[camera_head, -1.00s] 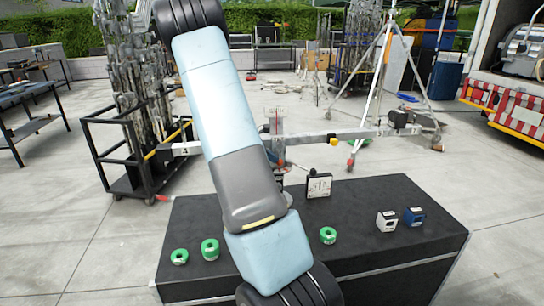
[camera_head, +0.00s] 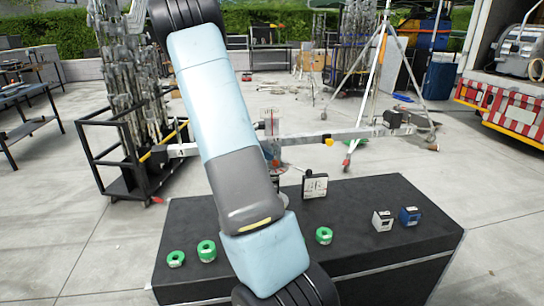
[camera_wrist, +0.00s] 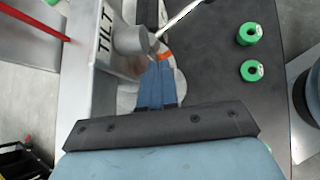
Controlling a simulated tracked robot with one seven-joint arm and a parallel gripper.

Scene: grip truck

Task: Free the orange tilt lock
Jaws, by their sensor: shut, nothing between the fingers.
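The orange tilt lock (camera_wrist: 164,53) shows as a small orange part in the wrist view, beside a round grey metal knob and the plate marked TILT (camera_wrist: 104,35). A thin pale rod runs from there to the upper right. My gripper (camera_wrist: 158,68) has its two blue fingers together, empty, with the tips right at the orange part. I cannot tell whether they touch it. In the head view my own arm hides the gripper and the lock. The metal head with its long crossbar (camera_head: 345,134) stands behind the black case.
A stand cart (camera_head: 125,150) is at left, a tripod (camera_head: 368,90) behind. Paved floor is open at right.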

